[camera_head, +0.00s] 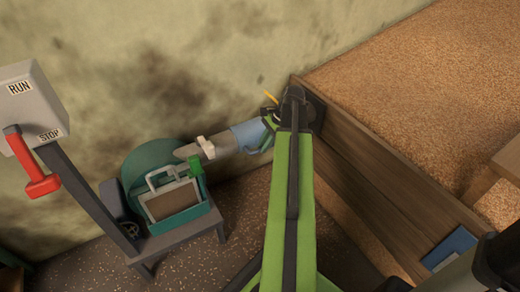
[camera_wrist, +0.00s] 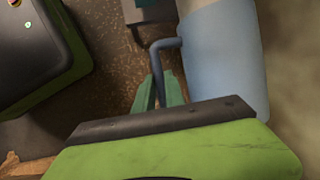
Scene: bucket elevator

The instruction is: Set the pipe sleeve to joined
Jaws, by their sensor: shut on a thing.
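The pipe sleeve (camera_head: 247,136) is a light blue tube around the grey pipe (camera_head: 222,145), near the wall. In the wrist view the sleeve (camera_wrist: 228,60) fills the upper right, with a thin bent blue-grey handle (camera_wrist: 155,55) on its side. My gripper (camera_wrist: 162,90) is shut on this handle, its green fingers on either side of it. In the head view my arm hides the sleeve's right end and most of the grip. A pale collar (camera_head: 206,147) sits on the pipe to the left of the sleeve, apart from it.
A teal round housing (camera_head: 150,158) on a stand is at the pipe's left end. A lever box (camera_head: 32,98) marked RUN and STOP, with a red handle (camera_head: 37,187), stands at left. A wooden bin wall (camera_head: 375,185) holding grain is close on the right.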

